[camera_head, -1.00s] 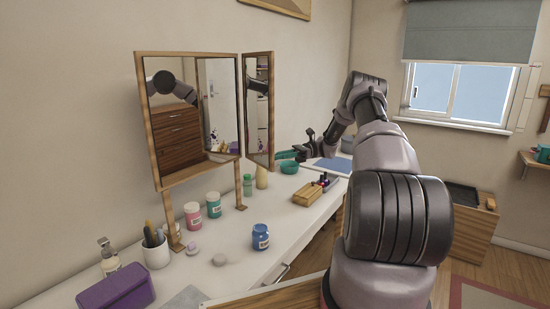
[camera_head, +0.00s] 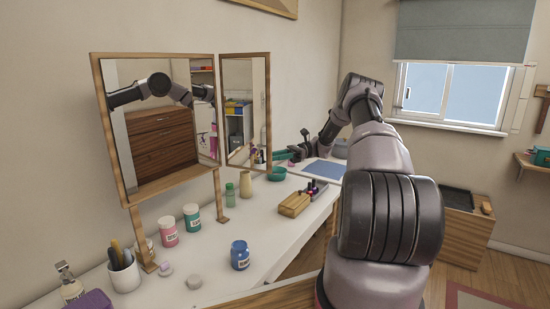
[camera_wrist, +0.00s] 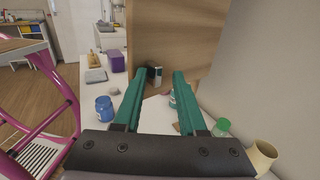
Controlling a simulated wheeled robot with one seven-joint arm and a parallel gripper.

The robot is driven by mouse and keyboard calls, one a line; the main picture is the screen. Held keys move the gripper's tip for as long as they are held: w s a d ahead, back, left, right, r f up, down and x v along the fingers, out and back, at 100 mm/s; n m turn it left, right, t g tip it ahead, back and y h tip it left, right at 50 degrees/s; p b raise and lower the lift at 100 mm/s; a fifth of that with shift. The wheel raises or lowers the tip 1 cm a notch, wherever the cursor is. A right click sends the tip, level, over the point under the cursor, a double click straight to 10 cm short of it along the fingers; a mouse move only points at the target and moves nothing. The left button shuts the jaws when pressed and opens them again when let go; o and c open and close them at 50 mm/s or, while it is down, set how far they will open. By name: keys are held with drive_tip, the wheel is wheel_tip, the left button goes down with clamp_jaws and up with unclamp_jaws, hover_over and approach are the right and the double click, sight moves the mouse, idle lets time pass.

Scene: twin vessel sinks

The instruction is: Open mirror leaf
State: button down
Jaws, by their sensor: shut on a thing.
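The wood-framed mirror stands on the counter at left; its main panel (camera_head: 165,130) faces the room. Its hinged mirror leaf (camera_head: 243,100) sits at the panel's right, angled from it, its glass visible. In the wrist view a broad wooden face (camera_wrist: 165,35), seemingly the leaf, fills the top middle. My gripper (camera_head: 283,154) is at the leaf's lower right edge. In the wrist view its two teal fingers (camera_wrist: 160,74) reach to either side of a small pale and dark piece (camera_wrist: 155,76) at that wooden face, shut on it. The exact contact is hard to see.
Jars stand below the mirror: pink (camera_head: 168,232), teal (camera_head: 192,216) and blue (camera_head: 240,255). A green bottle (camera_head: 230,195), a cream vase (camera_head: 246,184) and a wooden box (camera_head: 294,204) stand near the leaf. A brush cup (camera_head: 124,276) is at front left.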

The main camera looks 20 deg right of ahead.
drive_tip(key=shift+w+a+r, duration=0.15)
drive_tip(key=shift+w+a, duration=0.05)
drive_tip(key=shift+a, duration=0.55)
drive_tip(key=c, duration=0.9)
unclamp_jaws()
drive_tip(key=shift+w+a, duration=0.15)
drive_tip(key=d, duration=0.3)
drive_tip(key=w+d, duration=0.1)
drive_tip(key=d, duration=0.7)
drive_tip(key=shift+w+d+f, duration=0.1)
drive_tip(key=shift+w+f, duration=0.05)
drive_tip(key=shift+f, duration=0.05)
